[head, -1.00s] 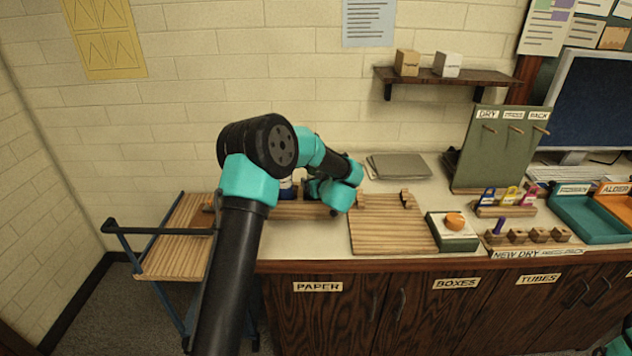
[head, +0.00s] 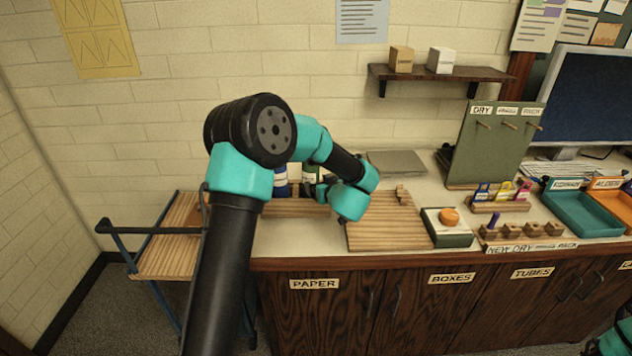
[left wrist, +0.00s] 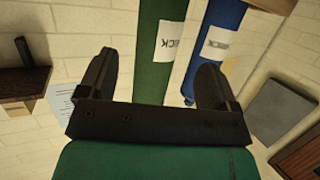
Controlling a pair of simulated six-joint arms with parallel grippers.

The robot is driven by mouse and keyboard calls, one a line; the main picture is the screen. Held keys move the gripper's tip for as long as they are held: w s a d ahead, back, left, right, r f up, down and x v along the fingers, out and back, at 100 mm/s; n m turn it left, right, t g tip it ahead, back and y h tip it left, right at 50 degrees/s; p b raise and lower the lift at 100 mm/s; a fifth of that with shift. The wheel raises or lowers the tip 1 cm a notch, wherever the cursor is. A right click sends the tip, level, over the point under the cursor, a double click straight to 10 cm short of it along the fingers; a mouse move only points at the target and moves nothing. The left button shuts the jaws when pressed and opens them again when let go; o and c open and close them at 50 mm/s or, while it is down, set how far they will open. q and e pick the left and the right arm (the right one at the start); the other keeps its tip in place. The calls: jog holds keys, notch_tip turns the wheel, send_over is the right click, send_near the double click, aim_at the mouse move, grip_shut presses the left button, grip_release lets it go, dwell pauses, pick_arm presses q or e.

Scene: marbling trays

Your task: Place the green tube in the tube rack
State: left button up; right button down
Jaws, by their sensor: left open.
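A green container with a white label, possibly the green tube, shows in the left wrist view (left wrist: 158,65) and partly in the head view (head: 309,174). A blue labelled one (left wrist: 213,45) stands beside it. My left gripper (left wrist: 155,80) is open, with the green one appearing between its fingers in the wrist view; contact cannot be told. In the head view my left wrist partly hides the gripper. My right gripper is not in view.
A wooden board (head: 385,235) and a box with an orange item (head: 448,236) lie right of my left wrist. Wooden blocks (head: 520,232) and a teal tray (head: 580,216) are further right. A wall shelf (head: 437,77) hangs above; a trolley (head: 165,250) stands left.

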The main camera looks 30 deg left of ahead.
pick_arm(q)
jog(key=shift+v, duration=1.4)
